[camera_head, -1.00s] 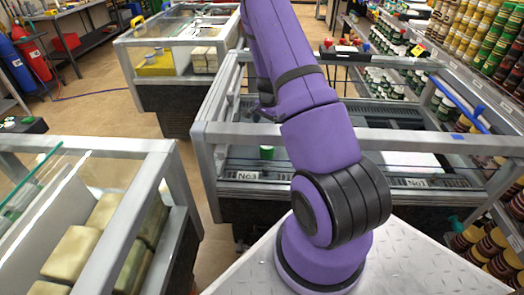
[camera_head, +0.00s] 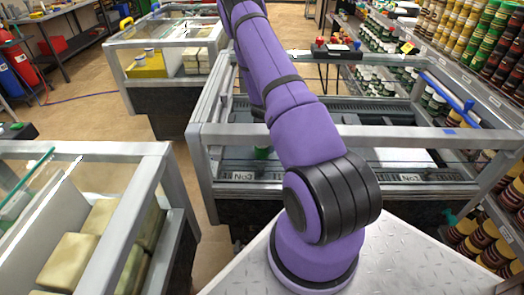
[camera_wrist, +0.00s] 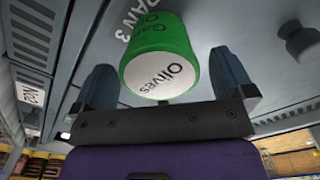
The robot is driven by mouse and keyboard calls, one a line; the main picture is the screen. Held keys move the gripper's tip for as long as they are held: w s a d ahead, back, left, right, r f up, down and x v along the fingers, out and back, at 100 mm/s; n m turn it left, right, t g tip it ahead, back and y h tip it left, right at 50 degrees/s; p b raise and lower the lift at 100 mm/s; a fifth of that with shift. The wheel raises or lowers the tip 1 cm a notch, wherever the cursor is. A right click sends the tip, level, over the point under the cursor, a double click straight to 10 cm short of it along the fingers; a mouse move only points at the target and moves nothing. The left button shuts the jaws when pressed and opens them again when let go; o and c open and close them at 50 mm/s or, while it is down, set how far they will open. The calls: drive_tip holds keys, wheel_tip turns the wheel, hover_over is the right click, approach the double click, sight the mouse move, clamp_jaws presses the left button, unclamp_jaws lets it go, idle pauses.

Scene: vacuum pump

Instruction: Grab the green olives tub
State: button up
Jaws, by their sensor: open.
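The green olives tub (camera_head: 262,153) stands inside the glass-walled display case, near its front left, by a "No3" label. In the wrist view the tub (camera_wrist: 163,38) shows large, with a white lid reading "Olives" and green sides. My gripper (camera_wrist: 163,62) has its two blue-grey fingers spread, one on each side of the tub. A gap shows between the tub and each finger. In the head view my purple arm reaches into the case and the gripper is mostly hidden behind it.
A grey knob-like object (camera_wrist: 303,45) is to the right in the wrist view. Another case with pale blocks (camera_head: 75,258) stands at left. Shelves of jars (camera_head: 480,45) line the right.

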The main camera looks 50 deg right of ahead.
wheel_tip(320, 180, down, 2)
drive_tip(key=shift+f, duration=0.1)
drive_tip(key=c, duration=1.1)
